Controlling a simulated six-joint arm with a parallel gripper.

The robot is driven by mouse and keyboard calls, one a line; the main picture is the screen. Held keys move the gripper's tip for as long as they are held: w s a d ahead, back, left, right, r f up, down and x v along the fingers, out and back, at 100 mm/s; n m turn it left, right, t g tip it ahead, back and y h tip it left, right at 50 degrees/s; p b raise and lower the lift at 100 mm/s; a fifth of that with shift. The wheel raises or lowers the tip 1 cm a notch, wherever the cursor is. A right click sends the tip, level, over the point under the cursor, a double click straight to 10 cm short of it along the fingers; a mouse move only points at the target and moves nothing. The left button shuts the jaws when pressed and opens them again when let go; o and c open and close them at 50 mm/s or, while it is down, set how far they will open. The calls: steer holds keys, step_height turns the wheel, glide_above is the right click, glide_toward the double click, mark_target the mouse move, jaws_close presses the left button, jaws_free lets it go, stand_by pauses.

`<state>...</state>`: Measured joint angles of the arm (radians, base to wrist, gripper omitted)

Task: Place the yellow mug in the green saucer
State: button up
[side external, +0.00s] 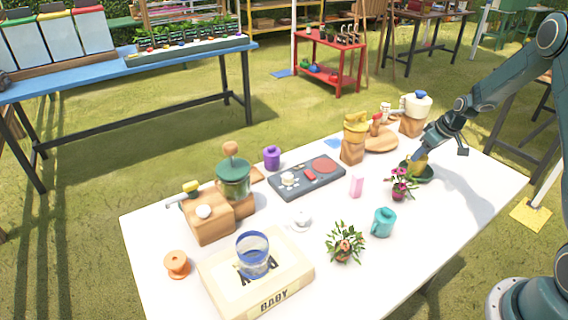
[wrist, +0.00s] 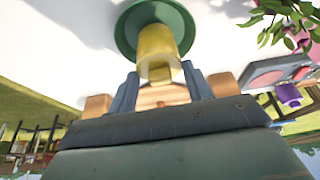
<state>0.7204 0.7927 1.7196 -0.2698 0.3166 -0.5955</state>
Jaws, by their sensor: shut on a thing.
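The yellow mug (side external: 416,168) is at the right side of the white table, over the green saucer (side external: 430,177). In the wrist view the mug (wrist: 157,50) stands in front of the middle of the round saucer (wrist: 126,32), whose rim shows around it. My gripper (side external: 421,156) is at the mug from above, and in the wrist view its fingers (wrist: 160,88) are closed at the near side of the mug. I cannot tell whether the mug's base touches the saucer. Part of the mug and saucer is hidden by a pink-flowered plant in the side view.
The pink-flowered plant (side external: 402,184) stands close in front of the saucer. A teal mug (side external: 383,222), a pink item (side external: 356,186) and a wooden round board (side external: 381,139) are nearby. The table (side external: 455,212) is clear to the right and front of the saucer.

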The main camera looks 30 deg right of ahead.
steer(key=o, duration=1.3)
steer(key=shift+f, duration=0.1)
steer(key=v, duration=1.2)
steer(key=shift+r, duration=0.25)
